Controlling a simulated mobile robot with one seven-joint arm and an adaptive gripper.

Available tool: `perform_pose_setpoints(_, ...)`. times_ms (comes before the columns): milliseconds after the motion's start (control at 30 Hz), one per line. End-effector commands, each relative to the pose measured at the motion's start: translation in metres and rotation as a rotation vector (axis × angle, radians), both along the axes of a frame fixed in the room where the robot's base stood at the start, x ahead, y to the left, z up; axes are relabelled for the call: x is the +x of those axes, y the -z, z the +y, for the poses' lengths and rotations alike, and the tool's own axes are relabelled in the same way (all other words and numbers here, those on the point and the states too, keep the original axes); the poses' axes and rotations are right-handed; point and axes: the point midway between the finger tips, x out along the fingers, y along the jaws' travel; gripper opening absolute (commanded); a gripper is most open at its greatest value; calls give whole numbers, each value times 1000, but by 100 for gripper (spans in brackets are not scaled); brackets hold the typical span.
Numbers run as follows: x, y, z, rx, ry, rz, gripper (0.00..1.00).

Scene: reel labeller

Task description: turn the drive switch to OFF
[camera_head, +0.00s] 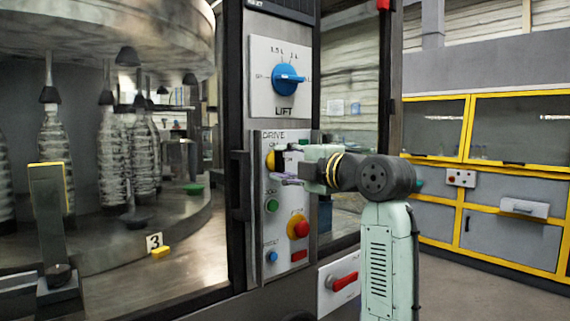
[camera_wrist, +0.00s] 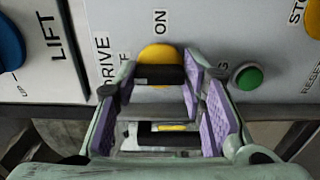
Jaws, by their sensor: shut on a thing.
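The drive switch, a yellow round knob (camera_head: 270,160) with a black handle, is on the grey DRIVE panel (camera_head: 284,139). In the wrist view, its knob (camera_wrist: 158,52) shows behind the handle bar, which lies left to right between a partly hidden label ending in F and one ending in G. ON stands above the knob. A pale mark is near the bar's left end; the setting cannot be read surely. My gripper (camera_head: 286,160) is at the switch. In the wrist view, the purple pads of my gripper (camera_wrist: 160,84) are shut on the handle's two ends.
The blue LIFT switch (camera_head: 288,79) is above. Below are a green button (camera_head: 271,205), a red-and-yellow stop button (camera_head: 298,226) and a blue button (camera_head: 271,257). A red-handled switch (camera_head: 341,282) is lower right. A dark door handle (camera_head: 240,193) stands close at left.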

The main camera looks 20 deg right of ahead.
Motion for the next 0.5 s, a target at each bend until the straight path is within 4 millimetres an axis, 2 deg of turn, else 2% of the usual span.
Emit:
perform_pose_setpoints(367,0,0,1,-8,-2,-3,10)
perform_pose_setpoints(400,0,0,1,-8,-2,-3,38)
perform_pose_setpoints(500,0,0,1,-7,-2,-2,45)
